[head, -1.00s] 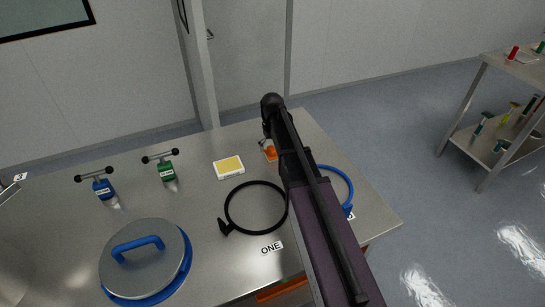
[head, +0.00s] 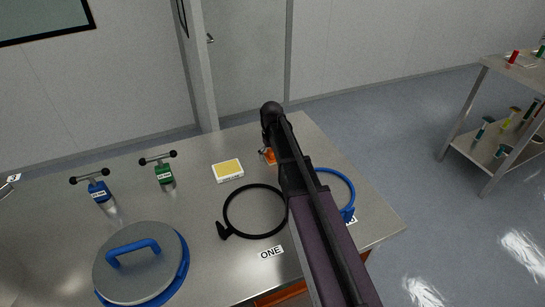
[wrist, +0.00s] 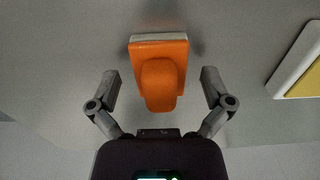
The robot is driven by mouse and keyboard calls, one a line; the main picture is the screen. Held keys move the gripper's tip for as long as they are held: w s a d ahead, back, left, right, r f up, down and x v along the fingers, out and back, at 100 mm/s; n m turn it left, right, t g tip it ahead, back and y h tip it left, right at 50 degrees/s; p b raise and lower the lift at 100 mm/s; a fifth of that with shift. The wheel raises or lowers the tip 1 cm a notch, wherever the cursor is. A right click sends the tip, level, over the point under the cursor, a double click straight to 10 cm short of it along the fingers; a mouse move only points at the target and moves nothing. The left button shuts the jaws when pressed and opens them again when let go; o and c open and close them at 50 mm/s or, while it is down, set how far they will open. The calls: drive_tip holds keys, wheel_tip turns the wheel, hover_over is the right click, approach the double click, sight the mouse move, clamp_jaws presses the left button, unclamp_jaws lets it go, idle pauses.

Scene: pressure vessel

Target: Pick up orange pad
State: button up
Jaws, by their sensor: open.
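The orange pad (wrist: 160,85) lies on the steel table, centred in the wrist view, with a raised rounded orange part on a flat block with a pale edge. In the head view only a bit of the orange pad (head: 270,157) shows beside my arm, which hides the rest. My gripper (wrist: 160,84) is open, with one finger on each side of the pad. A gap shows between each finger and the pad. A grey finger of my gripper (head: 263,150) shows in the head view just left of the pad.
The steel table (head: 200,215) holds a yellow-topped white pad (head: 228,170) to the left, a black ring (head: 227,214), a blue ring (head: 347,187), a round lid (head: 140,265), and green (head: 164,174) and blue (head: 100,191) T-handled tools. A shelf cart (head: 512,70) stands at right.

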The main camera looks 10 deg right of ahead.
drive_tip(key=c, duration=1.2)
drive_tip(key=shift+r, duration=0.15)
wheel_tip(320, 180, up, 3)
drive_tip(key=p, duration=0.3)
drive_tip(key=shift+r+p, duration=0.2)
drive_tip(key=shift+p, duration=0.15)
drive_tip(key=s+a, duration=0.1)
drive_tip(key=s, duration=0.4)
drive_tip(key=s+a+r+p, duration=0.1)
drive_tip(key=s, duration=0.4)
drive_tip(key=s+a, duration=0.1)
drive_tip(key=s, duration=0.4)
drive_tip(key=shift+s+r, duration=0.15)
drive_tip(key=shift+s, duration=0.25)
drive_tip(key=o, duration=0.4)
drive_tip(key=shift+c, duration=1.2)
